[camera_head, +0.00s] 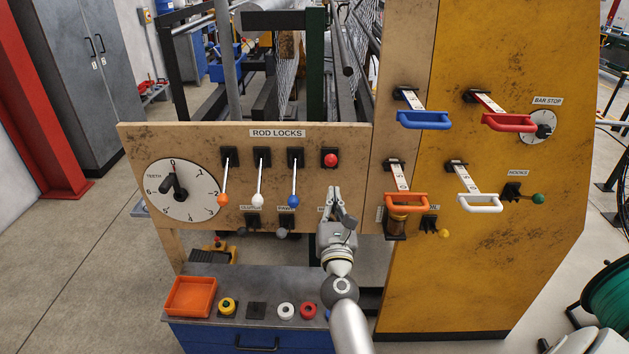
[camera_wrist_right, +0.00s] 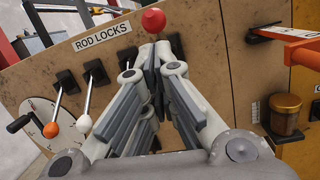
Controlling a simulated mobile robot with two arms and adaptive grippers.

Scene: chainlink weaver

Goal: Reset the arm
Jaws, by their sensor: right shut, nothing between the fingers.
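My right gripper (camera_head: 341,200) is shut and empty in front of the ROD LOCKS panel (camera_head: 240,158), just below the red knob (camera_head: 330,159). In the right wrist view the gripper's fingers (camera_wrist_right: 160,62) meet just below the red knob (camera_wrist_right: 153,20). I cannot tell whether they touch the panel. My right arm comes up from the bottom of the head view. My left gripper is not in view.
Left of my gripper are levers with orange (camera_head: 222,199), white (camera_head: 258,200) and blue (camera_head: 293,201) knobs and a dial (camera_head: 183,190). To its right, an orange handle (camera_head: 407,202) juts out. Below stands a bench with an orange tray (camera_head: 191,296).

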